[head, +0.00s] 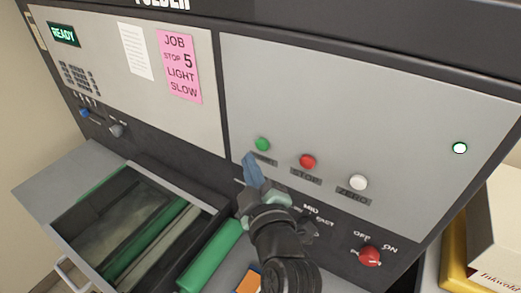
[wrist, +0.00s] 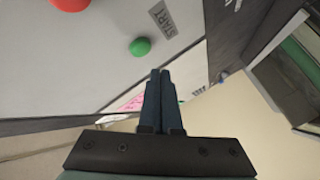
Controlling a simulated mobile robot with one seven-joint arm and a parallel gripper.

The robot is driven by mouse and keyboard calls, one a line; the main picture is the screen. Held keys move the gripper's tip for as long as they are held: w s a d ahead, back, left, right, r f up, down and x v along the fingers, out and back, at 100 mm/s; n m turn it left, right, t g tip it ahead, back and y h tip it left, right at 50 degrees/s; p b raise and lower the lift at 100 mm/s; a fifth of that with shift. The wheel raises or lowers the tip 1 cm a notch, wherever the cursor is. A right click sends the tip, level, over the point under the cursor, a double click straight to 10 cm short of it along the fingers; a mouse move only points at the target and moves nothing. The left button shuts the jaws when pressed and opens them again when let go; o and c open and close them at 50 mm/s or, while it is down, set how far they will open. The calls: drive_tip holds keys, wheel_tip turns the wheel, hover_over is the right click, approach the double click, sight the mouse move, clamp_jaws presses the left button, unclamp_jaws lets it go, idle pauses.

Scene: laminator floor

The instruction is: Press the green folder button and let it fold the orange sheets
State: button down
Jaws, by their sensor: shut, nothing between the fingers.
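The green button (head: 262,144) is on the folder's grey front panel (head: 330,100), above a label partly covered by my gripper. In the wrist view the green button (wrist: 140,46) stands just beyond the fingertips, beside a label reading START. My gripper (head: 250,158) is shut and empty, with its tips just below and left of the button in the head view. The tips (wrist: 160,72) look apart from the button in the wrist view. An orange piece (head: 249,282), perhaps the sheets, shows low beside my arm, mostly hidden.
A red STOP button (head: 307,161) and a white ZERO button (head: 358,182) are right of the green one. A red OFF/ON knob (head: 370,255) is lower. The display (head: 63,34) reads READY. Boxes (head: 497,235) stand right.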

sight(262, 145)
drive_tip(key=shift+w+d+b, duration=0.3)
drive_tip(key=shift+w+d, duration=0.2)
drive_tip(key=shift+w, duration=0.15)
idle(1.7)
drive_tip(key=shift+w+d+b, duration=0.2)
drive_tip(key=shift+w+b, duration=0.15)
drive_tip(key=shift+b, duration=0.1)
